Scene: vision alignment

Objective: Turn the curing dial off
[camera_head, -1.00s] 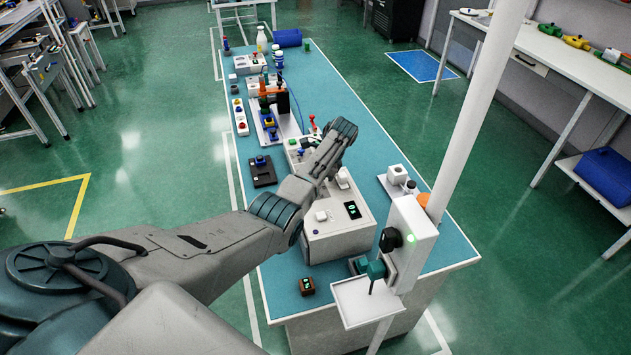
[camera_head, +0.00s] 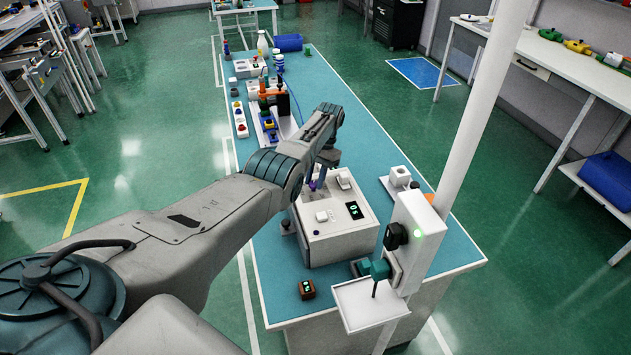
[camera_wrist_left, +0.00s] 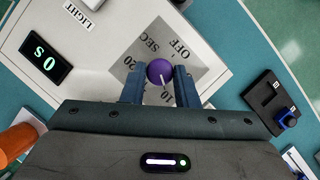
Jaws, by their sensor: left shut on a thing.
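The curing dial is a small purple round knob (camera_wrist_left: 160,71) with a white pointer line. It sits on a grey plate (camera_wrist_left: 187,50) printed OFF, SEC, 10 and 20. In the left wrist view the pointer runs down, roughly toward the 10 and away from OFF. My left gripper (camera_wrist_left: 160,80) is shut on the knob, one blue finger on each side. In the head view the purple knob (camera_head: 313,184) shows at the far left part of the white box (camera_head: 340,245), under my left gripper (camera_head: 319,178). My right gripper is not in view.
The box carries a dark display (camera_head: 354,210) with green characters and a white LIGHT switch (camera_head: 321,216). A white post unit with a black knob (camera_head: 396,236) stands to the right. Several devices stand farther back on the bench.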

